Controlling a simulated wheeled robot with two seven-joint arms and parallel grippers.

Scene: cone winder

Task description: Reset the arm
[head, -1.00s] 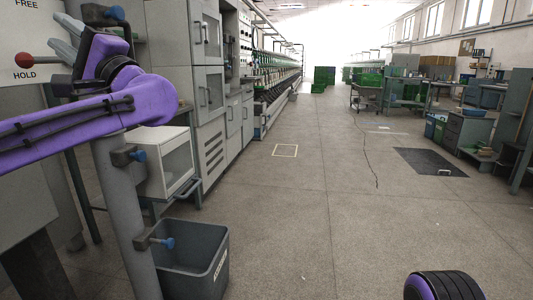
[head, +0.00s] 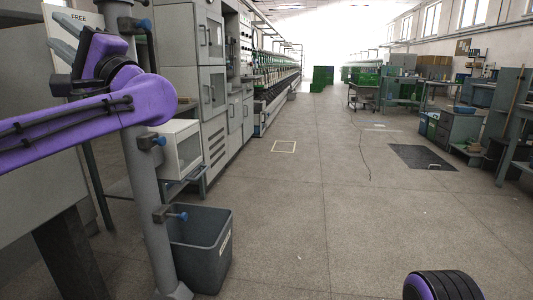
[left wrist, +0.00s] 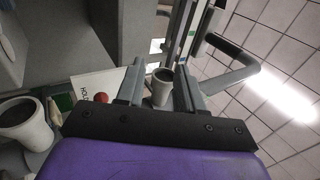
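My left gripper (head: 58,58) is at the upper left of the head view, in front of a grey machine frame. In the left wrist view its two grey fingers (left wrist: 158,88) stand apart with nothing held between them. A grey cup-shaped part (left wrist: 162,84) shows beyond the gap, apart from the fingers as far as I can tell. My right gripper is out of view.
A grey post (head: 148,205) with blue-knobbed clamps stands close by my left arm. A dark grey bin (head: 203,252) is on the floor beside it. A row of machines runs along the left. Workbenches (head: 460,128) stand at right.

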